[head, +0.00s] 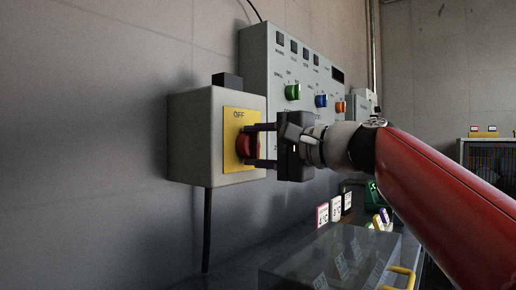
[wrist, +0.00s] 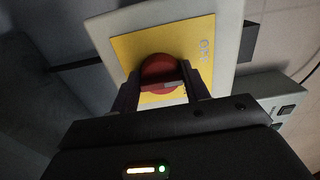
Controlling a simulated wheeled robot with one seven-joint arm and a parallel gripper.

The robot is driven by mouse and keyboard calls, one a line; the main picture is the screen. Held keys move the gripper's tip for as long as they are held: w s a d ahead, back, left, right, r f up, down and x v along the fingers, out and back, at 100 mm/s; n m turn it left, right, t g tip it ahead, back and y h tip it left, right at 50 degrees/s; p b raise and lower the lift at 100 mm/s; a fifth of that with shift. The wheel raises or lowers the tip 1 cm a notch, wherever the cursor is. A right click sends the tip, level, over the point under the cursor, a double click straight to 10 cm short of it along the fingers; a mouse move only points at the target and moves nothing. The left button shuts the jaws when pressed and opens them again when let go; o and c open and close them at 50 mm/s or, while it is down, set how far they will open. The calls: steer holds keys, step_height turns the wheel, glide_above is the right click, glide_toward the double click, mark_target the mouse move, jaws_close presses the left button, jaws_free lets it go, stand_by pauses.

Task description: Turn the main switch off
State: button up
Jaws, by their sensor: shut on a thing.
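The main switch is a grey wall box (head: 190,140) with a yellow plate (head: 241,120) marked OFF and a red round knob (head: 243,148). My gripper (head: 258,146) reaches it from the right, with its two fingers at the knob, one above the other. In the wrist view the red knob (wrist: 158,72) sits between the fingers of my gripper (wrist: 160,88), on the yellow plate (wrist: 190,52). The gripper is shut on the knob. The fingers hide part of the knob, so its exact turn angle is hard to read.
A grey control panel (head: 262,60) with green, blue and orange knobs stands on the wall just behind the switch box. A clear-topped case (head: 300,262) with a yellow handle (head: 400,275) lies below. A black cable (head: 207,230) hangs under the box. The wall at left is bare.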

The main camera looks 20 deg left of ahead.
steer(key=shift+f, duration=0.1)
steer(key=o, duration=1)
steer(key=v, duration=0.8)
steer(key=shift+b, duration=0.3)
